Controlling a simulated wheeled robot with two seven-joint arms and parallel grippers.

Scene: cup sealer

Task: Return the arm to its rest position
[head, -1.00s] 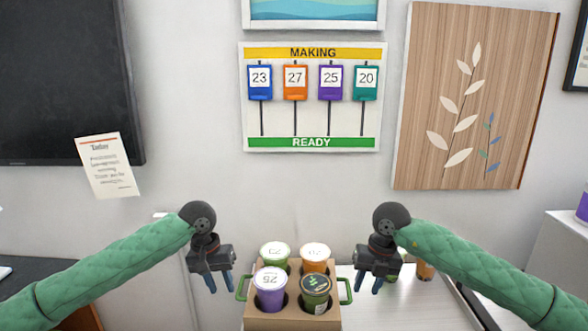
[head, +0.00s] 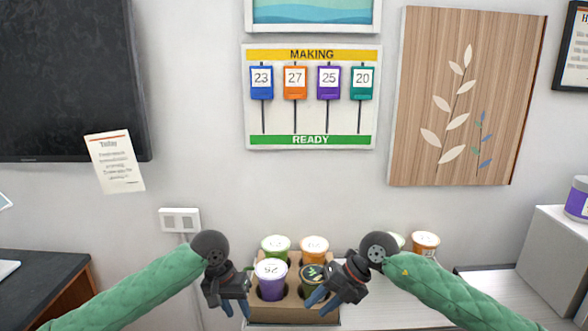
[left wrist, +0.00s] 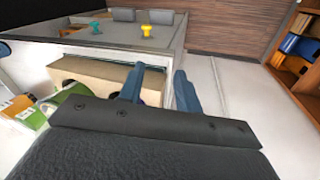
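My left gripper (head: 236,306) is in front of the left side of a brown cardboard carrier (head: 290,312). In the left wrist view its two blue fingers (left wrist: 158,88) are apart with nothing between them. My right gripper (head: 322,300) is angled down and left over the carrier's right side, its blue fingers apart and empty. The carrier holds a green cup (head: 275,246), an orange cup (head: 314,248), a purple cup (head: 271,281) and a dark-lidded cup (head: 313,275), partly hidden by the right gripper.
Another orange cup (head: 425,243) stands behind my right arm. A white counter (head: 385,315) lies at right, and a grey box (head: 555,250) bears a purple tub (head: 578,200). A dark desk (head: 40,280) is at left. The wall board (head: 312,97) is well above.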

